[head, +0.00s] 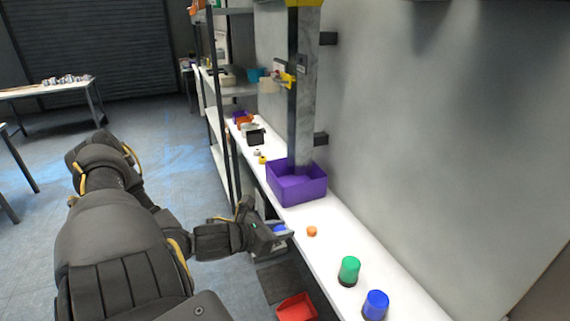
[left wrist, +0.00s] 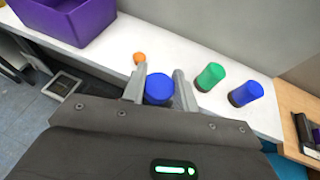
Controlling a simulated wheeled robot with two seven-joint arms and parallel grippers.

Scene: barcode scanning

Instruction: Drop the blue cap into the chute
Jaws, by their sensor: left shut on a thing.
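A blue cap (left wrist: 159,89) sits between the two fingers of my left gripper (left wrist: 159,82), which is shut on it. In the head view the blue cap (head: 280,229) shows only in part, at the tip of my left gripper (head: 282,234) by the front edge of the white counter. The chute (head: 304,95) is a tall grey upright channel against the wall. Its lower end goes down into a purple bin (head: 312,193), beyond my left gripper. Its top is cut off by the picture edge. My right gripper is not in view.
On the white counter (head: 336,232) are a small orange cap (head: 312,231), a green-topped object (head: 349,268) and a blue-topped object (head: 376,303). A red bin (head: 296,308) is below the counter. A shelf rack (head: 217,100) stands beyond, left of the chute.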

